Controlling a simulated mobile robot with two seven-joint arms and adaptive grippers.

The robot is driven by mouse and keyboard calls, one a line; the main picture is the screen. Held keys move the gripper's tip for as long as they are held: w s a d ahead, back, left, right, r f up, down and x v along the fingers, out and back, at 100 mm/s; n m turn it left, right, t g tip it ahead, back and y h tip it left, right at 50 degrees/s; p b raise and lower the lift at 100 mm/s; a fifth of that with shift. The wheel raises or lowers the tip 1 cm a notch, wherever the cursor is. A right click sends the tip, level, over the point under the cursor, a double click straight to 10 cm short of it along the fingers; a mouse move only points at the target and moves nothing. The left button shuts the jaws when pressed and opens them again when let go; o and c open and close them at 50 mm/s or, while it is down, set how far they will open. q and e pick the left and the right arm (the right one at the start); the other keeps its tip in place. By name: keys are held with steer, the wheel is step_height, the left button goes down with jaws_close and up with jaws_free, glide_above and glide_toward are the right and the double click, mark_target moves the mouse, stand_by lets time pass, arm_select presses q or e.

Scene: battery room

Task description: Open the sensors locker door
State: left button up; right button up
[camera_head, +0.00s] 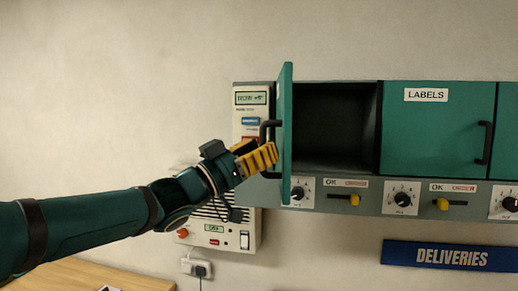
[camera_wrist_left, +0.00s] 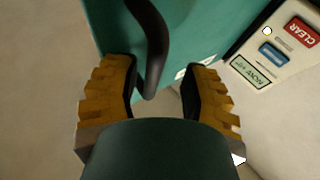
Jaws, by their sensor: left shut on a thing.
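A green locker door (camera_head: 286,130) stands swung out, edge-on to the head view, at the left end of the wall cabinet. Its label face is turned away, so its name cannot be read there. The dark compartment (camera_head: 336,125) behind it is open to view and looks empty. In the left wrist view, the handle (camera_wrist_left: 152,50) runs between the two yellow fingers (camera_wrist_left: 158,95), with the green door face (camera_wrist_left: 190,35) behind. My right gripper is not in view.
A shut LABELS door (camera_head: 437,128) is to the right. Knobs and yellow switches line the panel (camera_head: 375,197) below. A beige control unit (camera_head: 250,232) hangs on the wall behind my gripper. A table (camera_head: 75,275) is at lower left.

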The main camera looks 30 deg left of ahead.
arm_select(q)
steer(key=shift+s+r, duration=0.15)
steer(key=v, duration=1.2)
stand_by(0.4)
